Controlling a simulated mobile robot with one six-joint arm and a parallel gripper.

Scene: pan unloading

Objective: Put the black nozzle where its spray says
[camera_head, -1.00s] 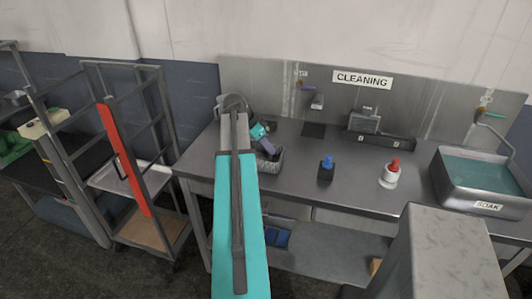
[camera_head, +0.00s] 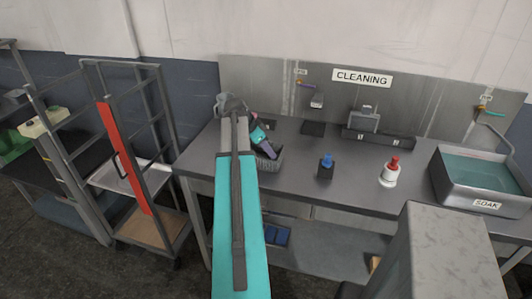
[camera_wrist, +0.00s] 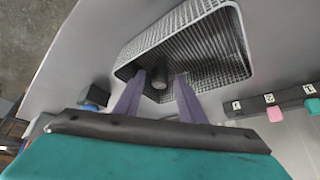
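A small black nozzle (camera_wrist: 160,77) lies in a dark mesh basket (camera_wrist: 205,42) in the wrist view. The basket (camera_head: 272,163) stands at the left end of the steel bench in the head view, where my arm partly hides it. My gripper (camera_wrist: 160,76) is open, its two purple fingers reaching over the basket's rim. The nozzle shows between the fingertips with a gap on each side. In the head view my gripper (camera_head: 266,143) is at the basket, and the nozzle cannot be made out. A bottle with a blue cap (camera_head: 327,163) and a white bottle with a red cap (camera_head: 390,173) stand to the right.
A dark labelled rack (camera_head: 380,138) stands at the back of the bench (camera_head: 300,190), under the CLEANING sign (camera_head: 362,78). A SOAK sink (camera_head: 480,180) is at the right end. A trolley with a red panel (camera_head: 125,160) stands left. The bench middle has free room.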

